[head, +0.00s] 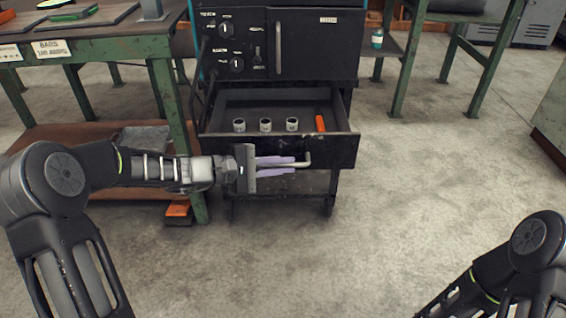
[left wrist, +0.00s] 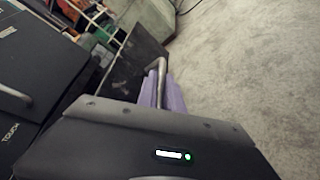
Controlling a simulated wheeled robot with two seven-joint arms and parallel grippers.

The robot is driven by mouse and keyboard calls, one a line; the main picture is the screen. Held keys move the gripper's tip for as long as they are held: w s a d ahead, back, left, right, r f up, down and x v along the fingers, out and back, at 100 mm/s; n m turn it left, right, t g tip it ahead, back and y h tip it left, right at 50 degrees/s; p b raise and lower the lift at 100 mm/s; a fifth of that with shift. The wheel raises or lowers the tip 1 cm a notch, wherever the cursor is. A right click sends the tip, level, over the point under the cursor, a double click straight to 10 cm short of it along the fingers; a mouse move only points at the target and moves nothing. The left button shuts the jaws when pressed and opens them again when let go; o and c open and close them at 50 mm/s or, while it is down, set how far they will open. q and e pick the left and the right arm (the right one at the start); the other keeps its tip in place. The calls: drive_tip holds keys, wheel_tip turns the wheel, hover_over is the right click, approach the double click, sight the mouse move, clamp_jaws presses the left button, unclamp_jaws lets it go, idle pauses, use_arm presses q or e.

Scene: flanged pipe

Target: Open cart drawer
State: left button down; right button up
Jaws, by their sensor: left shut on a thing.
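The black cart (head: 318,45) stands in the middle of the head view, and its drawer (head: 345,148) is pulled out. Inside the drawer lie several pale ring-shaped pieces (head: 265,125) and an orange-handled item (head: 320,123). My left gripper (head: 285,165), with purple fingers, is shut on the metal drawer handle (head: 307,161) at the drawer's front. The handle (left wrist: 161,75) also shows between the fingers in the left wrist view. My right arm comes in at the lower right of the head view, but its gripper is out of frame.
A green workbench (head: 165,90) with a lower shelf stands close on the left of the cart. Another green-legged bench (head: 404,60) stands behind on the right. An orange item (head: 178,210) lies on the floor near the left bench's leg. The concrete floor (head: 430,150) to the right is clear.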

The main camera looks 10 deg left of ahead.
use_arm(q)
drive_tip(key=shift+s, duration=0.15)
drive_tip(key=c, duration=1.5)
unclamp_jaws()
drive_tip(key=p+v, duration=0.2)
drive_tip(key=v, duration=0.5)
drive_tip(key=shift+s+a, duration=0.2)
drive_tip(key=shift+a, duration=0.1)
